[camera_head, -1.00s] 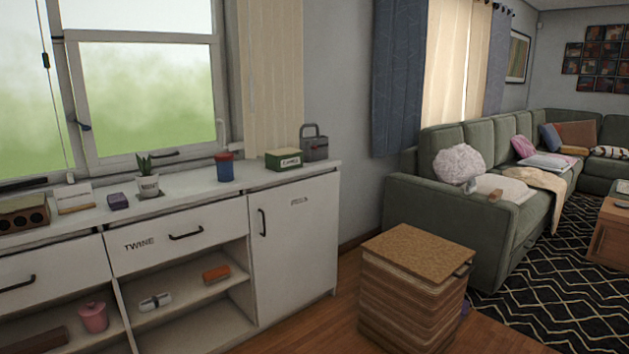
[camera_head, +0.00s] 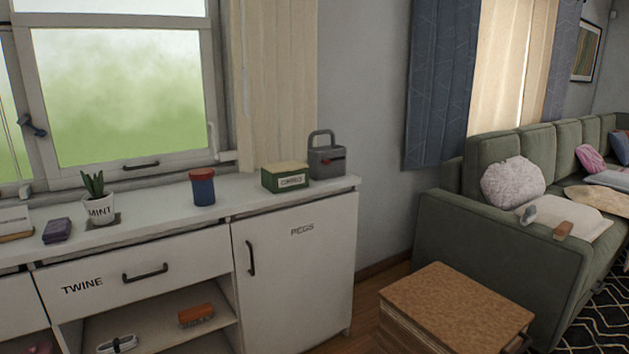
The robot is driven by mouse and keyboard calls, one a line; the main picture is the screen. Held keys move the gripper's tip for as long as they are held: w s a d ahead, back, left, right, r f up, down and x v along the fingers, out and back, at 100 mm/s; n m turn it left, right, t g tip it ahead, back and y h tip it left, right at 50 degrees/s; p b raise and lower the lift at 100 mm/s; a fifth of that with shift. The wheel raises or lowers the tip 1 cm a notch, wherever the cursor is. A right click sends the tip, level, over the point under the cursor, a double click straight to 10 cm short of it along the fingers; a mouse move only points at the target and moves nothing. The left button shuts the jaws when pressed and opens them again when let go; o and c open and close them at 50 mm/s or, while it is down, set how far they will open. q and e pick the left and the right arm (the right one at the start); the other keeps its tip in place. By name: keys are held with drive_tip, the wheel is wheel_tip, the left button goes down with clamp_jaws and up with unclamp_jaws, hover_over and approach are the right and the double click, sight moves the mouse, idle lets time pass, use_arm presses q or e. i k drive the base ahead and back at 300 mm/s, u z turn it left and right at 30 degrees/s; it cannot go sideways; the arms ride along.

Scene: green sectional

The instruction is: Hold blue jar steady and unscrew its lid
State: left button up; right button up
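The blue jar (camera_head: 202,191) stands upright on the white counter (camera_head: 150,228), below the right part of the window. Its red lid (camera_head: 202,173) sits on top of it. Neither of my grippers is in the head view, so I cannot see whether they are open or shut. Nothing touches the jar.
A green box (camera_head: 285,177) and a grey padlock-shaped object (camera_head: 326,158) stand right. A cork-topped box (camera_head: 455,306) is on the floor before the green sofa (camera_head: 500,232).

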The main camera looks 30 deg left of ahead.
sight(203, 191)
drive_tip(key=u, duration=0.15)
drive_tip(key=i, duration=1.7)
drive_tip(key=u, duration=0.65)
